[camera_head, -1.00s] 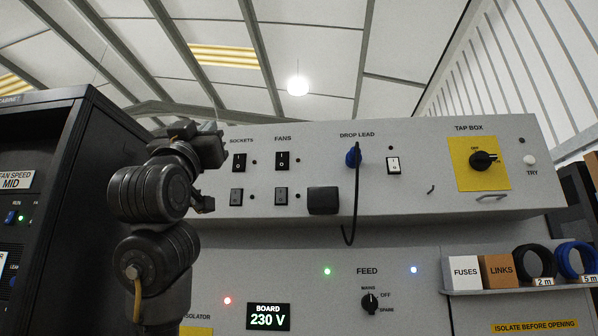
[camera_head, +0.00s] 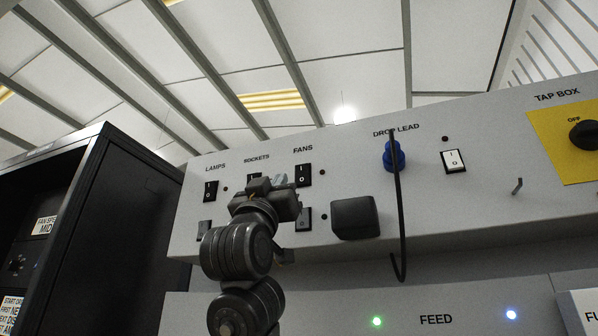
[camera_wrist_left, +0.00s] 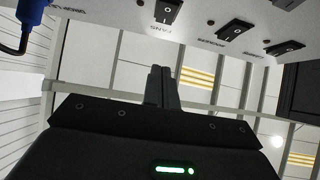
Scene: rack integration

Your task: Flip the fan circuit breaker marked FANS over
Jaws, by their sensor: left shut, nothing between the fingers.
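The FANS breaker (camera_head: 303,174) is a black rocker marked I above O, under the FANS label on the grey panel (camera_head: 330,258). It also shows at the top of the left wrist view (camera_wrist_left: 168,10), upside down above its label. I cannot tell which way it is tipped. My left gripper (camera_head: 281,182) is shut and empty, close to the left of the FANS breaker in the head view, covering part of the SOCKETS breaker. In the left wrist view its shut fingers (camera_wrist_left: 161,72) point toward the FANS label, with a visible gap below the breaker. My right gripper is not in view.
The LAMPS breaker (camera_head: 210,191) is to the left. A grey lower switch (camera_head: 304,219) and dark box (camera_head: 355,217) sit below FANS. A blue plug (camera_head: 394,156) with a hanging black lead (camera_head: 398,220) and a white switch (camera_head: 454,161) are right. A black cabinet (camera_head: 120,220) stands left.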

